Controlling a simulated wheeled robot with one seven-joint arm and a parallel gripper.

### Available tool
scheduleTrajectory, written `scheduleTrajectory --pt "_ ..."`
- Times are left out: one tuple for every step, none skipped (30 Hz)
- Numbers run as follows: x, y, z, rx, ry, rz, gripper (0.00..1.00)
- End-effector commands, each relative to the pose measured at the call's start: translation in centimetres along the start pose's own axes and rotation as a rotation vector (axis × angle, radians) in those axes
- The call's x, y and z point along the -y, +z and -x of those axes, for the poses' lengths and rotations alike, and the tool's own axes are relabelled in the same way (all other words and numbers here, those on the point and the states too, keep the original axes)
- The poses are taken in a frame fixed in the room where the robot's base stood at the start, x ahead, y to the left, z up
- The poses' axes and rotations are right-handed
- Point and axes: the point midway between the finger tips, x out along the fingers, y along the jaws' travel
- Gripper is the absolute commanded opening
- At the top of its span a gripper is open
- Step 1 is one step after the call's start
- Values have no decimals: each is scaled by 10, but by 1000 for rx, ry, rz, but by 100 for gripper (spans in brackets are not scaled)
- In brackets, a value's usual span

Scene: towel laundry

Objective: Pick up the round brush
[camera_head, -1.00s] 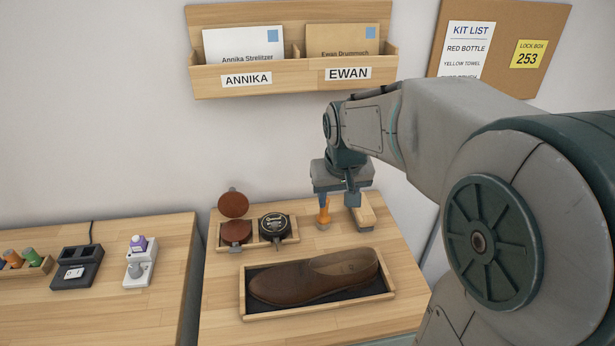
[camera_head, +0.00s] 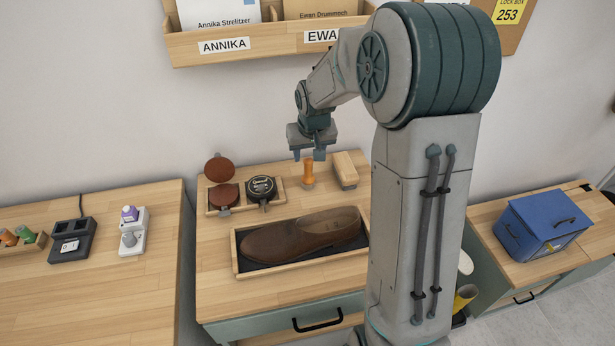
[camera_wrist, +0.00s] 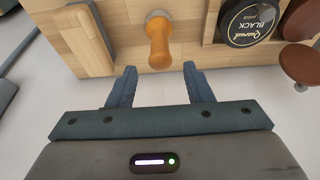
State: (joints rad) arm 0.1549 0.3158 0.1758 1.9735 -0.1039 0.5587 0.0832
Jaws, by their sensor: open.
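The round brush (camera_head: 308,174) has an orange handle standing upright and a small pale round base. It stands on the wooden table between the polish tray and a wooden block-shaped brush (camera_head: 345,170). In the wrist view the round brush (camera_wrist: 159,42) lies ahead of the fingers, roughly centred between them. My gripper (camera_head: 308,156) is open and empty, just above or behind the handle top in the head view. The wrist view shows its two blue fingers (camera_wrist: 160,72) spread apart, with nothing between them.
A small tray (camera_head: 238,208) holds a black polish tin (camera_head: 262,188) and an open brown tin (camera_head: 222,195) left of the brush. A brown shoe (camera_head: 300,234) lies in a framed tray (camera_head: 236,262) in front. The letter holder (camera_head: 270,43) hangs on the wall behind.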

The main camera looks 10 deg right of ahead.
Motion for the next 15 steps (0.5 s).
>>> scheduleTrajectory --pt "0 0 -2 1 0 0 46" --pt "0 0 -3 2 0 0 46" --pt "0 1 -6 2 0 0 46" --pt "0 1 -8 3 0 0 46" --pt "0 2 -12 4 0 0 46" --pt "1 3 -17 5 0 0 46" --pt "1 3 -21 4 0 1 46" --pt "1 4 -25 6 0 1 46" --pt "1 5 -30 5 0 0 46" --pt "1 5 -35 5 0 0 46" --pt "1 5 -39 4 0 0 46" --pt "1 4 -43 3 0 0 46" --pt "1 4 -46 3 0 0 46" --pt "1 4 -48 3 0 0 46" --pt "1 4 -50 1 0 0 46"
